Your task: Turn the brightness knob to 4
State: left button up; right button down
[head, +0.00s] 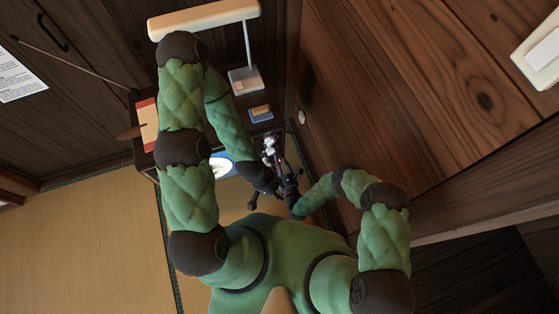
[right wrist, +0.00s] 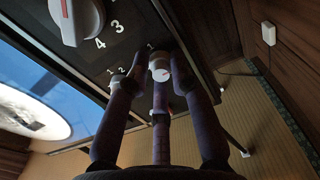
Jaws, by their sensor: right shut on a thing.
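A dark control panel (right wrist: 112,60) fills the upper middle of the right wrist view. A large white knob (right wrist: 78,18) sits at its upper left beside the printed numbers 3 and 4. A smaller white knob (right wrist: 160,68) lies between the fingertips of my right gripper (right wrist: 158,72), which is shut on it. Another small white knob (right wrist: 124,84), partly behind a finger, is beside the numbers 1 and 2. I cannot read which knob is brightness. In the head view my right gripper (head: 281,160) is at the panel. My left gripper (head: 252,204) is lower, small and dark.
A blue surface with a white round shape (right wrist: 30,110) is left of the panel. In the head view, a desk lamp (head: 245,78) and a small box (head: 260,113) stand beyond the grippers. A wooden wall (head: 410,90) rises at right; tatami floor (head: 85,240) is open at left.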

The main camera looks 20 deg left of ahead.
jog(key=shift+w+r+m, duration=0.1)
jog(key=shift+w+m, duration=0.05)
jog(key=shift+m, duration=0.35)
jog(key=shift+d+f+m+b, duration=0.1)
jog(key=shift+m+b, duration=0.1)
jog(key=shift+m, duration=5.6)
jog(key=shift+a+f+m+b, duration=0.1)
jog(key=shift+m+b, duration=0.1)
jog(key=shift+m, duration=5.6)
jog(key=shift+d+f+m+b, duration=0.1)
jog(key=shift+m+b, duration=0.1)
jog(key=shift+m, duration=5.6)
jog(key=c, duration=1.2)
grip_release()
